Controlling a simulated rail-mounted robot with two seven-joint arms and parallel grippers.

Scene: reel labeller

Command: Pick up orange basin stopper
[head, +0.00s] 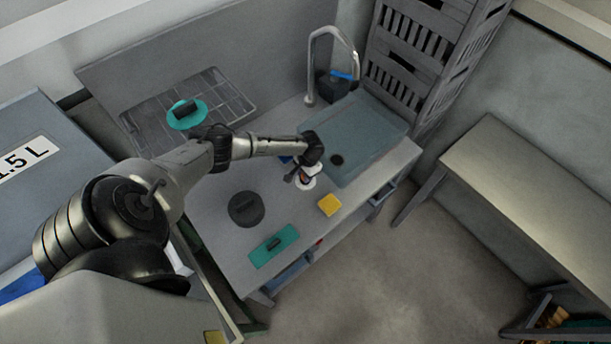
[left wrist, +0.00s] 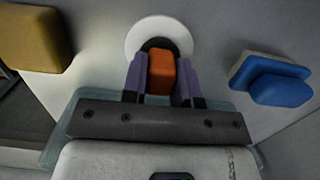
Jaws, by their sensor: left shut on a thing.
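The orange basin stopper (left wrist: 160,75) shows in the left wrist view, with an orange block grip above a black ring and a white disc (left wrist: 140,35). In the head view its white disc (head: 306,183) is on the worktop by the basin's near left corner, mostly under my gripper. My left gripper (left wrist: 161,80) is shut on the orange grip, one purple finger on each side. It also shows in the head view (head: 302,179), pointing down. I cannot tell whether the disc still touches the worktop. My right gripper is not in view.
A yellow sponge (head: 329,204) lies close to the right, and a blue block (left wrist: 268,78) on the other side.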

